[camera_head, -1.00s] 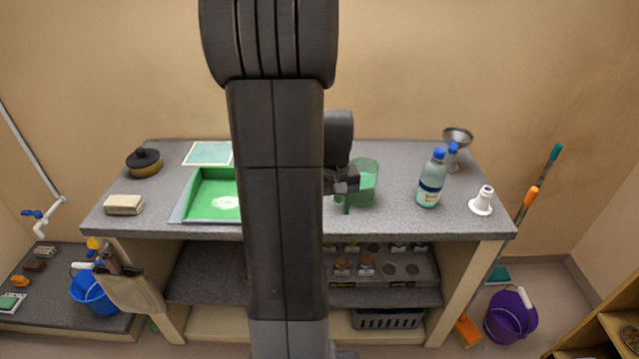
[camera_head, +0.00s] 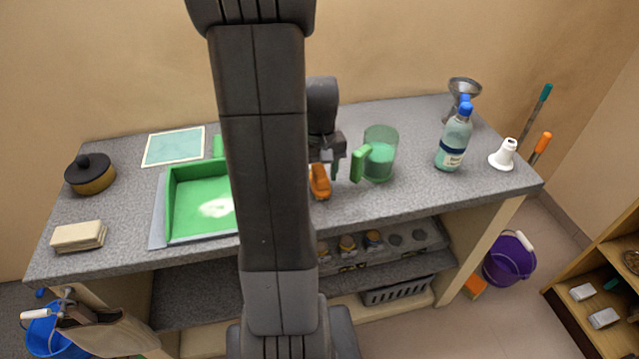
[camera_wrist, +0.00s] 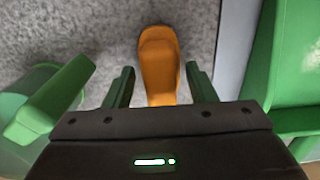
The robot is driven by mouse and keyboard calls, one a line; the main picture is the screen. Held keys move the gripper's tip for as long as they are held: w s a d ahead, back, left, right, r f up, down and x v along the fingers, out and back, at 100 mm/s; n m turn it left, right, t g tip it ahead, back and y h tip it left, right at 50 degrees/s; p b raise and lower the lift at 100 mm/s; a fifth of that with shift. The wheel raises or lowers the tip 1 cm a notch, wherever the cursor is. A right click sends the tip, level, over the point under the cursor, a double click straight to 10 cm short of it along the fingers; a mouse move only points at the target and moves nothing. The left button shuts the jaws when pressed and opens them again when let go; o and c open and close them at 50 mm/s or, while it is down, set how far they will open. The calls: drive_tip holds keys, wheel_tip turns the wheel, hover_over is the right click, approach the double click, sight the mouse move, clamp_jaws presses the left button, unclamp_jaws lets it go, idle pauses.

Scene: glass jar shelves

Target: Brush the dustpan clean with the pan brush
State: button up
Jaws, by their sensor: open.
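The green dustpan (camera_head: 186,222) lies on the grey counter, left of my arm, with a pale patch of dust (camera_head: 216,207) on its floor. My arm hides its right part. The pan brush's orange handle (camera_head: 319,182) shows just right of my arm; its bristles are not visible. My gripper (camera_head: 325,150) is beside the handle in the head view. In the wrist view, the orange handle (camera_wrist: 159,62) lies between the two parted fingers of my gripper (camera_wrist: 160,85). The dustpan's green side (camera_wrist: 296,70) is at the right there.
A green see-through jug (camera_head: 381,160) stands close right of the brush; its handle (camera_wrist: 45,100) is near the left finger in the wrist view. A bottle (camera_head: 455,143), funnel (camera_head: 464,88) and white cone (camera_head: 504,156) stand farther right. A lidded pot (camera_head: 90,175) and sponge-like block (camera_head: 78,237) stand left.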

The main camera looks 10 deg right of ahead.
sight(320, 171)
drive_tip(key=shift+c, duration=0.4)
idle(0.6)
clamp_jaws()
drive_tip(key=shift+r, duration=0.1)
drive_tip(key=shift+r+p, duration=0.9)
drive_tip(key=shift+p, duration=0.05)
drive_tip(key=shift+r, duration=0.1)
drive_tip(key=shift+r+p, duration=2)
drive_tip(key=shift+r, duration=0.4)
drive_tip(key=shift+r, duration=0.1)
